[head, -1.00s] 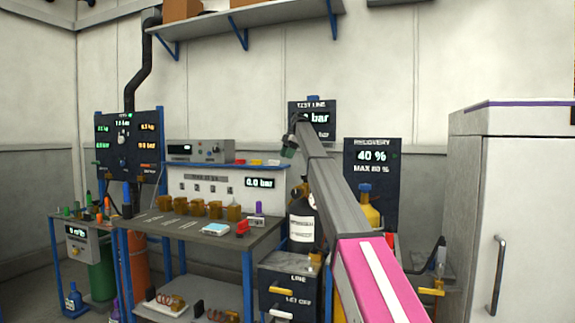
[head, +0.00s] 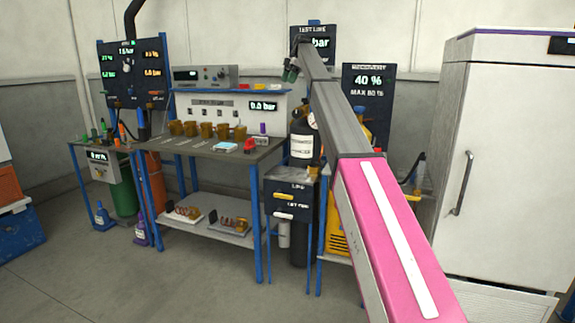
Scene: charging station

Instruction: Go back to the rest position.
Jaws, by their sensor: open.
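My gripper (head: 291,74) shows small and dark at the far end of my outstretched arm in the head view. It is in front of the back wall, just left of the test line display (head: 314,44). No object shows in it. Its fingers are small and partly merged with the dark wrist.
A workbench (head: 180,147) with several brown cups stands left of my arm. A gas bottle (head: 303,143) stands close behind the arm. A tall white cabinet (head: 510,150) is on the right. Blue and orange crates (head: 18,233) sit at the left edge. The floor in front is clear.

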